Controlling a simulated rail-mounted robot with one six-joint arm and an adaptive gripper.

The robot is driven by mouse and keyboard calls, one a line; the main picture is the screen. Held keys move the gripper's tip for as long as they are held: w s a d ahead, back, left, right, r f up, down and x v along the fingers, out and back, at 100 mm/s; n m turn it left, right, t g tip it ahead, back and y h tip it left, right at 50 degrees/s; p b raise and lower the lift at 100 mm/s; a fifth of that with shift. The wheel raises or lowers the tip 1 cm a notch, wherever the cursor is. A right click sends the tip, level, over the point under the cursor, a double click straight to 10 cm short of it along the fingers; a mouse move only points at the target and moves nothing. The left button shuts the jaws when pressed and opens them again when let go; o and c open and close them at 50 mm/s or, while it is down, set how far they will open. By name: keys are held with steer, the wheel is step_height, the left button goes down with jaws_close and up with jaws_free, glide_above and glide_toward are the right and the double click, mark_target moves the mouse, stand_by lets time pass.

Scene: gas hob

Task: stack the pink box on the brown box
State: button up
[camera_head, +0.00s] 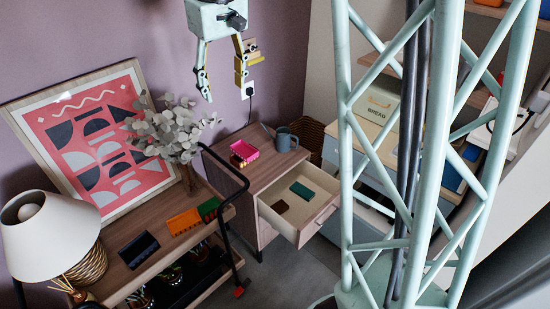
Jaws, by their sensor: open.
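The pink box (244,152) sits on top of a small wooden cabinet, near its left edge. A small dark brown block (280,207) lies inside the cabinet's open drawer; it may be the brown box, but it is too small to be sure. My gripper (224,88) hangs at the top of the picture, pointing down. Its fingers are spread wide with nothing between them. It appears above and to the left of the pink box in the picture, clear of it.
The drawer (309,229) is pulled out and also holds a teal block (302,190). A blue-grey mug (286,140) stands on the cabinet. A wooden trolley (157,262) at left carries black, orange and green bins, a lamp (48,235) and a plant (170,130).

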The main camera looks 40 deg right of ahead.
steer(key=s+a+r, duration=0.2)
steer(key=s+r, duration=0.1)
steer(key=s, duration=0.3)
steer(key=s+a+r, duration=0.3)
steer(key=s+r, duration=0.1)
steer(key=s, duration=0.2)
steer(key=s+a+t, duration=0.1)
steer(key=s+a, duration=0.2)
steer(key=s, duration=1.1)
steer(key=s+a+m+t, duration=0.1)
steer(key=s+a, duration=0.1)
steer(key=s, duration=1.1)
steer(key=shift+s+a+r, duration=0.15)
steer(key=shift+s+a, duration=0.2)
steer(key=shift+a, duration=0.05)
steer(key=shift+w, duration=0.1)
